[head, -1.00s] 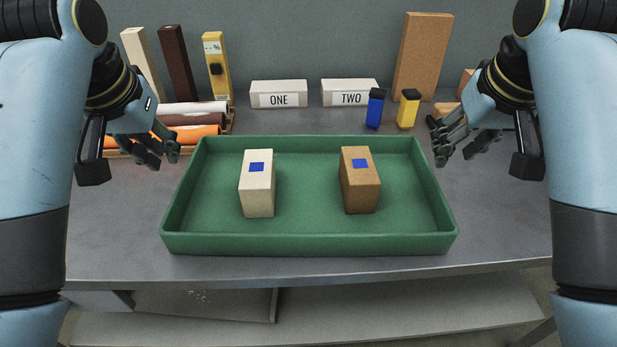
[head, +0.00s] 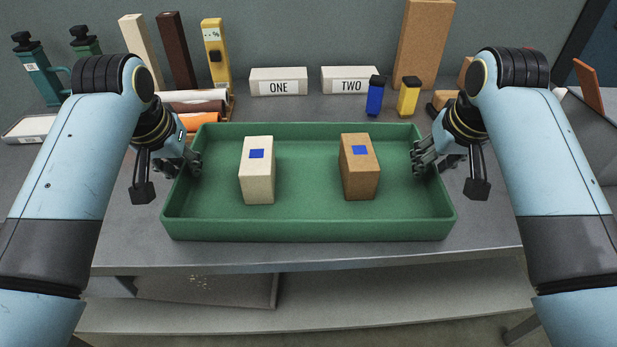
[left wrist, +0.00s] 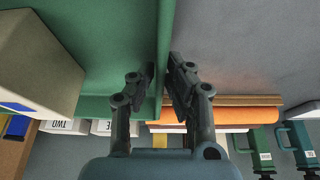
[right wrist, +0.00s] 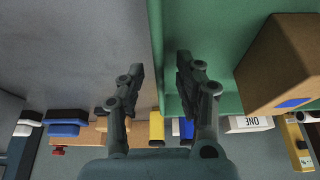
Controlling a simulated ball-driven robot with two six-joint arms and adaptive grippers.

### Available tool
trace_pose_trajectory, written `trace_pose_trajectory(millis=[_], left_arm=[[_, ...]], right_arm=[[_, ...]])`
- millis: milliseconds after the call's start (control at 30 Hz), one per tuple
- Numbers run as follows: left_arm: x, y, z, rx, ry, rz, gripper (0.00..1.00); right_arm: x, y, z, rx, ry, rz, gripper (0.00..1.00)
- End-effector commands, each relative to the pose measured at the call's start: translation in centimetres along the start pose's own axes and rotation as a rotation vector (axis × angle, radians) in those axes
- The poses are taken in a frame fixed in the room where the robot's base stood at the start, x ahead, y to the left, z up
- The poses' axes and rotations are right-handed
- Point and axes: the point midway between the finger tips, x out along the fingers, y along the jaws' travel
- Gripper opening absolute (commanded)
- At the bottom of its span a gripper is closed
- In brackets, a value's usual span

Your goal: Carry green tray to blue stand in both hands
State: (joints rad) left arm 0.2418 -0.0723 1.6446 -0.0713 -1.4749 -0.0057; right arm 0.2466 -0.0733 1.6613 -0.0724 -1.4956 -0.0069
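The green tray (head: 310,229) lies on the grey table and carries a cream block (head: 257,180) and a brown block (head: 360,178), each with a blue square on top. My left gripper (head: 190,166) is at the tray's left wall. In the left wrist view its fingers (left wrist: 161,72) straddle the wall (left wrist: 160,110) and look closed against it. My right gripper (head: 420,160) is at the right wall. In the right wrist view its fingers (right wrist: 160,70) straddle the wall (right wrist: 157,30) with gaps visible. I cannot make out a blue stand.
Rolls (head: 190,102) lie at the back left. A tall brown box (head: 424,45) stands behind. The table's front strip is clear.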

Motion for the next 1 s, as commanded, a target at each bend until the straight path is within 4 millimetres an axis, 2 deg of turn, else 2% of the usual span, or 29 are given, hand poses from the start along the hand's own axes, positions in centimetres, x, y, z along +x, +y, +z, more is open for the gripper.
trace_pose_trajectory(millis=[133, 400, 433, 533, 700, 1000], left_arm=[[0.75, -0.03, -0.01, 0.000, 0.000, 0.000, 0.13], [0.85, -0.02, -0.02, 0.000, 0.001, 0.000, 0.13], [0.85, -0.02, -0.02, 0.000, 0.001, 0.000, 0.12], [0.84, -0.02, -0.02, 0.000, 0.001, 0.000, 0.00], [0.83, -0.02, -0.02, 0.000, 0.001, 0.000, 0.00], [0.82, -0.02, -0.03, 0.000, 0.001, 0.000, 0.00]], right_arm=[[0.75, 0.02, 0.00, 0.000, 0.000, 0.000, 0.35], [0.84, 0.02, -0.01, 0.000, 0.001, 0.000, 0.35], [0.84, 0.02, -0.01, 0.000, 0.001, 0.000, 0.33], [0.84, 0.02, 0.00, 0.000, 0.000, 0.000, 0.20], [0.83, 0.01, 0.01, 0.000, 0.000, 0.000, 0.00], [0.83, 0.01, 0.02, 0.000, 0.000, 0.000, 0.00]])
